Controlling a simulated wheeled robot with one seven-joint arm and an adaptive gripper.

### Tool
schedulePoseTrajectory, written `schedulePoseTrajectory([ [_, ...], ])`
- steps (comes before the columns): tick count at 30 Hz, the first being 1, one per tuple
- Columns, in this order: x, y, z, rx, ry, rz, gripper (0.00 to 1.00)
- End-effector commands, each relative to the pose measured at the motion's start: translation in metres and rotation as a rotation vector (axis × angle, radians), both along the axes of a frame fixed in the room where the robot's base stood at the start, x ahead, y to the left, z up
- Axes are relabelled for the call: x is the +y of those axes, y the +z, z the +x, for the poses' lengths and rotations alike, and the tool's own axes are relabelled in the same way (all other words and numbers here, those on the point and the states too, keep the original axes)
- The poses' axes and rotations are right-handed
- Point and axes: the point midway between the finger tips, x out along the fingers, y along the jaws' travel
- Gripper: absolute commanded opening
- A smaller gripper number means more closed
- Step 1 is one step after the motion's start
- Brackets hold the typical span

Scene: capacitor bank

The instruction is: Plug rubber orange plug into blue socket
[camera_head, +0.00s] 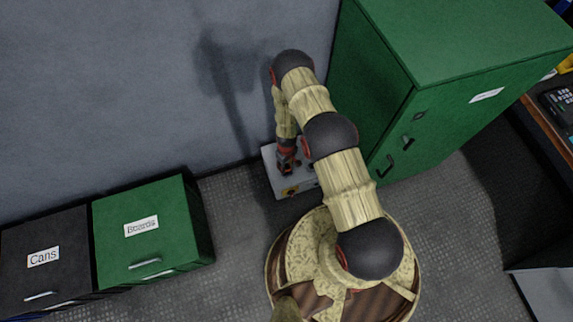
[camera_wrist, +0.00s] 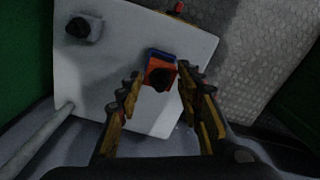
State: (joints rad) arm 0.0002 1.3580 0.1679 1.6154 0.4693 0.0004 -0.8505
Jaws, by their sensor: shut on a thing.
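My gripper (camera_wrist: 159,80) points down over a light grey box; its two fingers stand on either side of the orange plug (camera_wrist: 153,66), shut on it. The plug is orange with a black round part in the middle. The blue socket (camera_wrist: 161,52) shows as a blue edge just behind the plug, on the box top. The plug overlaps the socket in this view, and I cannot tell whether it sits inside it. In the head view, my gripper (camera_head: 287,163) is low over the box, and the plug and socket are hidden.
The light grey box (camera_wrist: 205,37) has a dark knob (camera_wrist: 83,28) and a red part (camera_wrist: 179,6) at its edge. The box (camera_head: 271,156) stands by the wall, between a green cabinet (camera_head: 430,100) and a green "Boards" drawer (camera_head: 150,228). A black "Cans" drawer (camera_head: 45,275) is farther left.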

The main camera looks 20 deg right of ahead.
Motion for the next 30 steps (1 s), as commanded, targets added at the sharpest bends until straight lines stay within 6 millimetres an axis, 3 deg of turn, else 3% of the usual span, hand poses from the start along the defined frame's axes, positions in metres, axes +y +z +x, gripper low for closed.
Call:
schedulePoseTrajectory([
  [7,0.0,-0.018,0.0,-0.001,-0.001,0.0,0.14],
  [30,0.0,-0.018,0.0,0.0,0.001,0.0,0.14],
])
